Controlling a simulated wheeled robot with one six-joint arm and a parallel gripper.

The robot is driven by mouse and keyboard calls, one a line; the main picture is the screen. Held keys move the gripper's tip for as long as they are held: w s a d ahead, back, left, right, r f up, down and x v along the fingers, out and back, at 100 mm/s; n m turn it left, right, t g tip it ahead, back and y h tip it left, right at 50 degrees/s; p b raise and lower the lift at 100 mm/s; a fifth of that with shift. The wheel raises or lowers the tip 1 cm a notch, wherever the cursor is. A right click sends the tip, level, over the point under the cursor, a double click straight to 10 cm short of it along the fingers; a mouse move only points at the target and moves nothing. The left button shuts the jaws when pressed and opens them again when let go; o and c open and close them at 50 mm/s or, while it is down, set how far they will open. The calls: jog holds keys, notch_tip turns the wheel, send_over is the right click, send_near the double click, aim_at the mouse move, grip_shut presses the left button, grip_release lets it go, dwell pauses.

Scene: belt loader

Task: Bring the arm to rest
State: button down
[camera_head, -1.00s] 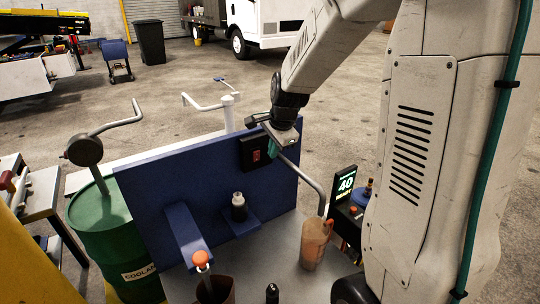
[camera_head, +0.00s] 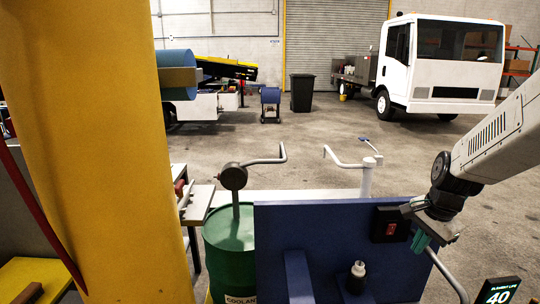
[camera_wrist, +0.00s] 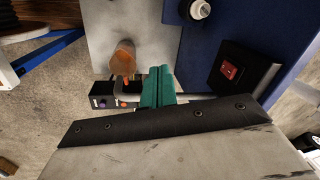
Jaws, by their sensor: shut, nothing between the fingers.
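My gripper (camera_head: 421,241) is at the right in the head view, hanging at the end of my pale arm (camera_head: 500,140). Its teal fingers point down and show closed and empty. In the picture it lies beside the right end of the blue panel (camera_head: 320,225), next to the black switch box with a red switch (camera_head: 389,225). In the wrist view the teal fingers (camera_wrist: 158,86) are together with nothing between them.
A green coolant drum (camera_head: 229,255) with a crank pump stands left of the panel. A lit display (camera_head: 498,293) is at the lower right. A yellow column (camera_head: 95,150) blocks the left. Open floor lies behind.

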jog(key=s+a+r+n, duration=0.3)
jog(key=s+n, duration=0.1)
jog(key=s, duration=0.4)
jog(key=s+a+r+n, duration=0.4)
jog(key=s+n, duration=0.1)
jog(key=s, duration=0.3)
jog(key=s+a+r+n, duration=0.4)
jog(key=s+n, duration=0.1)
jog(key=s, duration=0.3)
jog(key=shift+s+g+h, duration=0.15)
jog(key=shift+g+h, duration=0.15)
